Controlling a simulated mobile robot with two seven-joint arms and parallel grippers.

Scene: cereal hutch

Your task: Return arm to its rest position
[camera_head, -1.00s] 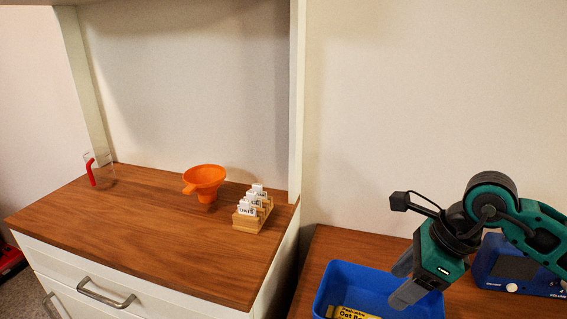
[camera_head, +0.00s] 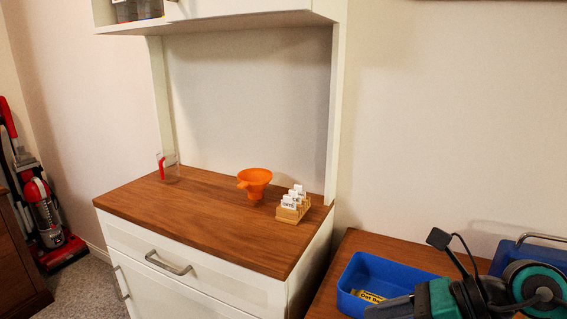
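My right arm's gripper (camera_head: 388,308) is at the lower right of the head view, low over the front of the blue bin (camera_head: 372,268). Its dark fingers point left and overlap each other in this view, so I cannot tell whether they are open or shut. A yellow labelled packet (camera_head: 369,296) lies in the bin, partly hidden by the gripper. My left gripper is not in view.
The hutch counter (camera_head: 215,225) holds a clear jug with a red handle (camera_head: 163,168), an orange funnel (camera_head: 255,181) and a wooden rack of label cards (camera_head: 292,207). A blue device stands behind my arm. A red vacuum cleaner (camera_head: 45,212) stands at far left.

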